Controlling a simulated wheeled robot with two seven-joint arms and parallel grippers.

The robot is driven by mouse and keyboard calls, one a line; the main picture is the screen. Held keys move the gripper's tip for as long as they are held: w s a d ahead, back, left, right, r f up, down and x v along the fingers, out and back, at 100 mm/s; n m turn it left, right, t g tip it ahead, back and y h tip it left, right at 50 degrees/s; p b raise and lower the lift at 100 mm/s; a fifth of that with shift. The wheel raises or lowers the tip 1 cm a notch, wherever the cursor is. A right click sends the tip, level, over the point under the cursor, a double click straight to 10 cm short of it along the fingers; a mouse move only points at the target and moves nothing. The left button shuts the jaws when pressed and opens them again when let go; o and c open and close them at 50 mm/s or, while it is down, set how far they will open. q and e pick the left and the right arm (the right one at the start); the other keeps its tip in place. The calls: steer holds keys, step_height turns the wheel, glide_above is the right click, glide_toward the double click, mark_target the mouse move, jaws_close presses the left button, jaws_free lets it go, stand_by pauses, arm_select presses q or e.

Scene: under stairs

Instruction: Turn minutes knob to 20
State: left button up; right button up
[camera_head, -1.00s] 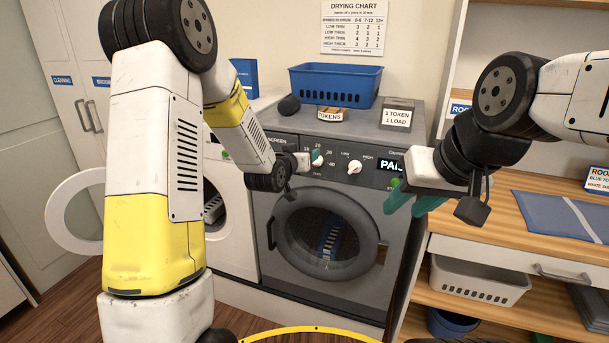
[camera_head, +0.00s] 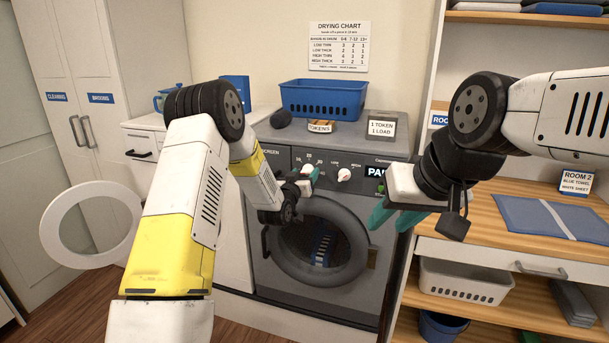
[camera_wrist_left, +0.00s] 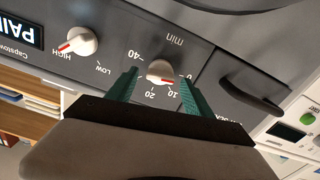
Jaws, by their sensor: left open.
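The minutes knob (camera_wrist_left: 160,70) is white with a red mark on the grey dryer panel. In the left wrist view its red mark points toward the area between 0 and 10. My left gripper (camera_wrist_left: 157,92) is open, with one teal finger on each side of the knob; contact is not clear. My right gripper (camera_head: 396,217) is open and empty in front of the dryer's right side. The heat knob (camera_head: 344,174) also shows in the left wrist view (camera_wrist_left: 78,41), marked LOW and HIGH.
The dryer's round door (camera_head: 320,240) is shut below the panel. A blue basket (camera_head: 323,98) and a tokens box (camera_head: 320,127) stand on top. A display (camera_head: 376,172) is right of the knobs. A wooden shelf unit (camera_head: 492,200) stands at the right.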

arm_select(q)
steer(key=shift+w, duration=0.15)
jaws_close()
